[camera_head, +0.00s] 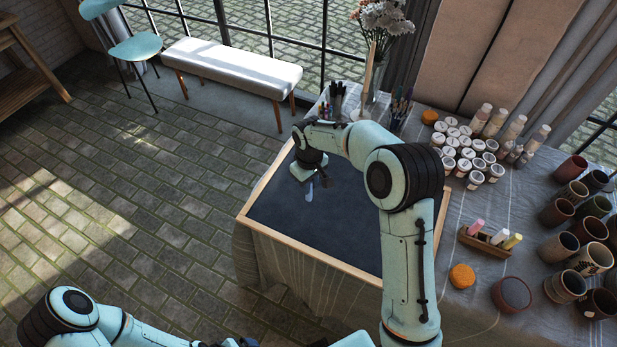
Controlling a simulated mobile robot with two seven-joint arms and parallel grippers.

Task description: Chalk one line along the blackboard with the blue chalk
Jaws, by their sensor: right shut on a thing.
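The blackboard (275,215) lies flat on the table, a dark slate in a light wooden frame. My right gripper (315,184) is over its left part, reaching in from the right. It is shut on the blue chalk (309,194), a small pale blue piece that points down toward the slate. I cannot tell whether its tip touches the board. I see no chalk line on the bare slate. My right arm hides the board's right part. My left arm enters at the bottom left, and its gripper is outside the picture.
A wooden holder (470,241) with pink, white and yellow chalks stands right of the board. Many paint jars (465,167) and dark pots (562,244) crowd the table's right side. A vase (375,100) and cups of pens stand behind. A round sponge (462,276) lies near the holder.

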